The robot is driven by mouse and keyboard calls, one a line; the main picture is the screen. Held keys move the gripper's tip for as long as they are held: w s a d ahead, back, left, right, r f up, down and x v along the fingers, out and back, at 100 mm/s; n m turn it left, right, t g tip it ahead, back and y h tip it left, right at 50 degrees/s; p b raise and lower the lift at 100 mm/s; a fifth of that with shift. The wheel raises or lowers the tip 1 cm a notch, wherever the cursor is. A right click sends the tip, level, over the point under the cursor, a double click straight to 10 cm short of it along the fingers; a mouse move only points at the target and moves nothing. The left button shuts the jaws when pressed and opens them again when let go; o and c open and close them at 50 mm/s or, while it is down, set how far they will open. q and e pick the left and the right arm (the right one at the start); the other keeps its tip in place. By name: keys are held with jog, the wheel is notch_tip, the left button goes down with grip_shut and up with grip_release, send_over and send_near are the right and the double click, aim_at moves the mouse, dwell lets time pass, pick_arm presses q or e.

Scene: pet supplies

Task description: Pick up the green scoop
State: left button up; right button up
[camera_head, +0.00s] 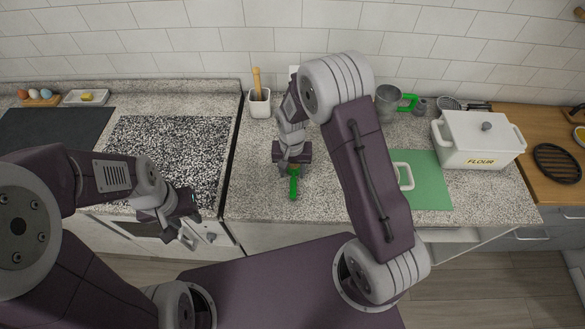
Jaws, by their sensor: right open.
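A green scoop (294,187) lies on the speckled counter (260,205), close to its front edge. Only its narrow green part shows clearly; its far end is hidden by my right gripper. My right gripper (289,171) points down at the far end of the scoop and is open. I cannot tell whether its fingers touch the scoop. My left gripper (188,238) hangs in front of the counter at the left, away from the scoop; its finger gap is too small to judge.
A white flour box (475,142) and a green mat (430,185) stand to the right. A metal cup with a green handle (388,103) is behind. A white pot with a wooden tool (259,103) stands at the back.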

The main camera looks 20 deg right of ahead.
aim_at(293, 180)
jog(key=shift+d, duration=0.1)
jog(key=shift+s+d+f+p, duration=0.1)
jog(key=shift+s+f+p, duration=0.25)
jog(key=shift+f, duration=0.3)
jog(key=shift+s+d+f+p, duration=0.1)
jog(key=shift+s+f+p, duration=0.1)
jog(key=shift+f+p, duration=0.35)
notch_tip(293, 180, down, 2)
jog(key=shift+w+a+f, duration=0.15)
jog(key=shift+f, duration=0.05)
jog(key=shift+w+f, duration=0.15)
jog(key=shift+f, duration=0.05)
grip_shut()
